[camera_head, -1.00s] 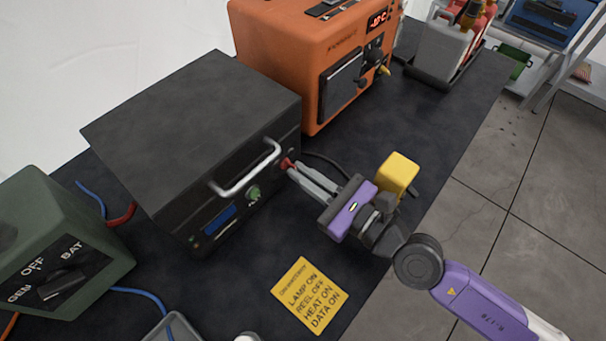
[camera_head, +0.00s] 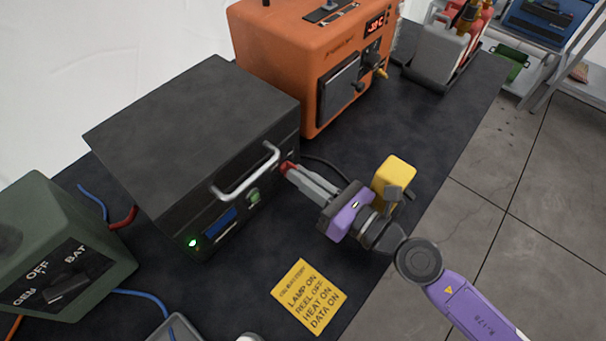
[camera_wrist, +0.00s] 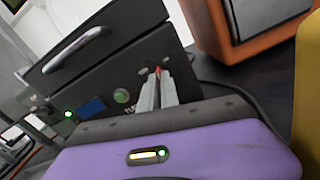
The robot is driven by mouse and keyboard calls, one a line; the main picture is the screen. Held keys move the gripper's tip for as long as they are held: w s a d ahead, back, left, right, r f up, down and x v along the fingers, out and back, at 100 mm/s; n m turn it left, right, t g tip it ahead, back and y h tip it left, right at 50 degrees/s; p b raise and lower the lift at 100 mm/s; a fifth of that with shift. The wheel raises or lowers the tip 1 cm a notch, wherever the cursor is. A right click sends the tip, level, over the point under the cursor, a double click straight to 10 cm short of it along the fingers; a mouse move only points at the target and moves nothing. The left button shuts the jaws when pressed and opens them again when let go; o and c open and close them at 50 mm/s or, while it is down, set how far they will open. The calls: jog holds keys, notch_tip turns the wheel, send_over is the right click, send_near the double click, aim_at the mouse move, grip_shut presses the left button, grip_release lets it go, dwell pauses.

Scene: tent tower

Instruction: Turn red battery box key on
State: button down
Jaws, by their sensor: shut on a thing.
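The black battery box (camera_head: 200,130) stands on the dark table with a silver handle, a blue display, a green knob (camera_head: 254,196) and a lit green light (camera_head: 193,243) on its front. The red key (camera_head: 286,167) is at the right end of that front. My gripper (camera_head: 292,173) is shut on the red key, its fingers pointing at the box front. In the wrist view, a bit of the red key (camera_wrist: 158,70) shows at the fingertips. The fingers hide most of the key.
An orange heater (camera_head: 310,70) stands behind the box. A green switch box (camera_head: 50,250) is at the left. A yellow note (camera_head: 309,297) lies in front. Grey and red canisters (camera_head: 445,50) stand at the back right.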

dwell(0.3)
jog(key=c, duration=1.6)
grip_release()
jog(key=shift+d, duration=0.1)
jog(key=b+v, duration=0.2)
jog(key=v, duration=0.4)
jog(key=shift+f, duration=0.1)
jog(key=shift+b+v, duration=0.3)
jog(key=shift+v, duration=0.55)
